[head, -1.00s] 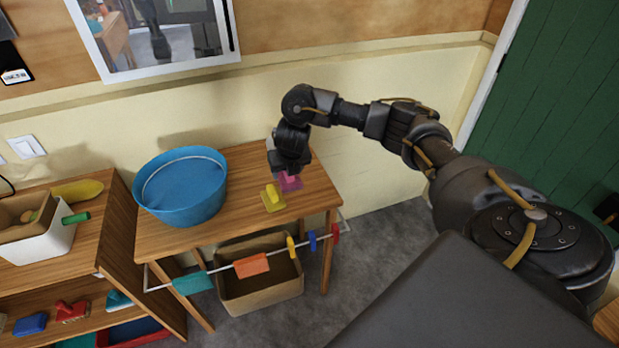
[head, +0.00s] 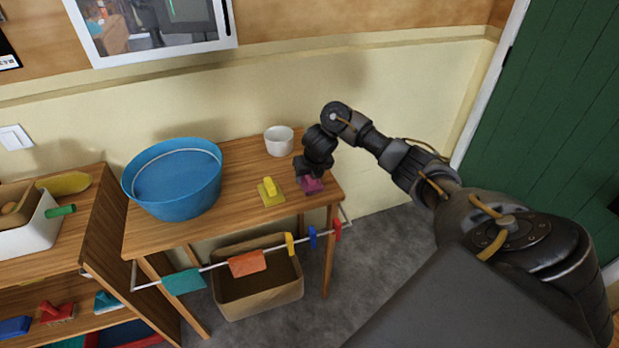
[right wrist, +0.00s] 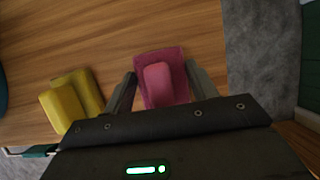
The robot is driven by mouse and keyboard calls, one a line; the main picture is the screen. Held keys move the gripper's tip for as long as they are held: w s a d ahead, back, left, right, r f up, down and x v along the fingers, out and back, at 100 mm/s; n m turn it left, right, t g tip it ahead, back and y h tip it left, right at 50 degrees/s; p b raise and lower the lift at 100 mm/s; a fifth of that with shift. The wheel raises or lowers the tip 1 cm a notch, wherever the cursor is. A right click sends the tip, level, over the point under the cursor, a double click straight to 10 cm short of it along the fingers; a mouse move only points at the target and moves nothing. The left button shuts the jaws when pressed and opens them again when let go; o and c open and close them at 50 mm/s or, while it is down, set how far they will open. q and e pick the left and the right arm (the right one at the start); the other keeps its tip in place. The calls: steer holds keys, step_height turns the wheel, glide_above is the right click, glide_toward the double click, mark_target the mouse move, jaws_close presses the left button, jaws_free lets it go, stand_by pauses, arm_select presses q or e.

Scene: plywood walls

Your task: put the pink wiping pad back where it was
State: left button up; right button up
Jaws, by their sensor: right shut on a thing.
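The pink wiping pad (head: 312,185) is at the right end of the wooden table (head: 232,207). In the right wrist view the pad (right wrist: 161,79) is a dark pink block with a lighter pink grip on top. My right gripper (head: 310,175) comes down over it from above. In the wrist view my right gripper (right wrist: 161,82) has a finger on each side of the pad and is shut on it. I cannot tell whether the pad touches the tabletop. My left gripper is not in view.
A yellow pad (head: 270,192) lies left of the pink one. A blue basin (head: 174,180) and a white cup (head: 279,141) stand on the table. A rail (head: 215,265) with cloths and clips runs along its front. A cardboard box (head: 258,290) is below. The right table edge is close.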

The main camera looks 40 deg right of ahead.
mark_target(314, 188)
steer(key=o, duration=0.9)
steer(key=shift+s+r, duration=0.1)
steer(key=shift+r, duration=0.25)
steer(key=p+v, duration=0.7)
steer(key=v, duration=0.4)
steer(key=shift+s+a+r, duration=0.1)
steer(key=shift+s+a, duration=0.05)
steer(key=shift+a, duration=0.05)
